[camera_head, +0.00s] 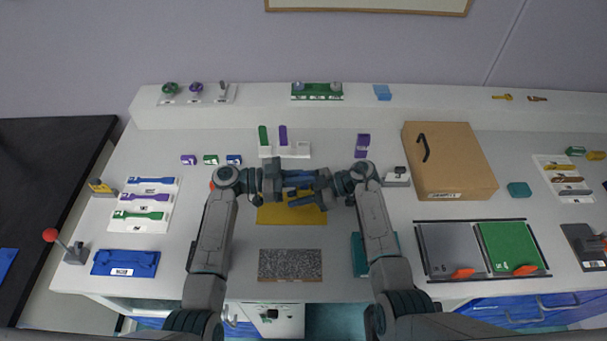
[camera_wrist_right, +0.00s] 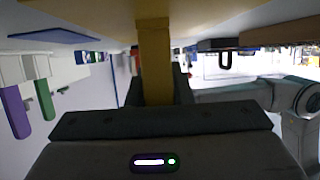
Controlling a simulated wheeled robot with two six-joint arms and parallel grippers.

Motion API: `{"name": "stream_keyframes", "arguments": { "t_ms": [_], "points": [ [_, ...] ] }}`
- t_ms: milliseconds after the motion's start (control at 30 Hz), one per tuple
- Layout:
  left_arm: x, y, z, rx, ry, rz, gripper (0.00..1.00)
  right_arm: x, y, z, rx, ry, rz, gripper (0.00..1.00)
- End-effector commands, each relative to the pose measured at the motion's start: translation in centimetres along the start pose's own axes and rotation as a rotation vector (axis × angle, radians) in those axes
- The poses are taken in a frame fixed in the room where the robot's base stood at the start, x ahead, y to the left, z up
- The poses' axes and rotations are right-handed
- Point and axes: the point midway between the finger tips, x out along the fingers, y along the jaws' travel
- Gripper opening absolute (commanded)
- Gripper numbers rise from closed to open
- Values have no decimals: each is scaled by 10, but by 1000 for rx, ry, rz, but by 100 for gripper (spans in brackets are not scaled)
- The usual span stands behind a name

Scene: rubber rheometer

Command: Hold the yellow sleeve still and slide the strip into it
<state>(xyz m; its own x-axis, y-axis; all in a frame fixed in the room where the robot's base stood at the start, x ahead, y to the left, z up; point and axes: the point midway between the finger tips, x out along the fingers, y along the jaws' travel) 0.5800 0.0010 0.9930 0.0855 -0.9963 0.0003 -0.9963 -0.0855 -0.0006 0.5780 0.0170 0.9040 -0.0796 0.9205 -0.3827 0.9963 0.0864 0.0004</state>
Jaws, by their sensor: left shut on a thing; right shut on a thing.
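In the wrist view a flat ochre-yellow bar, which looks like the yellow sleeve (camera_wrist_right: 154,60), runs between the fingers of my right gripper (camera_wrist_right: 158,98). That gripper is shut on it. In the head view my right gripper (camera_head: 304,199) comes in from the right and points left. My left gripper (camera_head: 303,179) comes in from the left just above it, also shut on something. The two sit close together over a yellow mat (camera_head: 291,216). The strip cannot be made out; the grippers hide what they hold, so I cannot tell whether strip and sleeve touch.
A dark speckled mat (camera_head: 290,265) lies nearer the front edge. A white holder (camera_head: 292,151) with green and purple upright pieces stands behind the grippers. A teal block (camera_head: 357,255) lies partly under my right forearm.

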Motion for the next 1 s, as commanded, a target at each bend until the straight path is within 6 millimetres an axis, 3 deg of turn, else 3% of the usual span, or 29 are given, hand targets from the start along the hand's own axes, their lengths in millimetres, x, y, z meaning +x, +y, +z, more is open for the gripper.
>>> {"name": "stream_keyframes", "arguments": {
  "t_ms": [500, 533, 633, 1000],
  "points": [
    [0, 0, 13, -1, 0, 0, 0, 0, 0, 1, 1, -1, -1, 0],
    [0, 0, 13, 0, 0, 0, 12, 0, 0, 1, 1, -1, -1, 0],
    [0, 0, 13, -1, 0, 0, 32, 0, 0, 1, 1, -1, -1, 0],
    [-5, 0, 14, -2, -2, 0, 32, 0, 0, 1, 1, -1, 0, 0]
  ]
}}
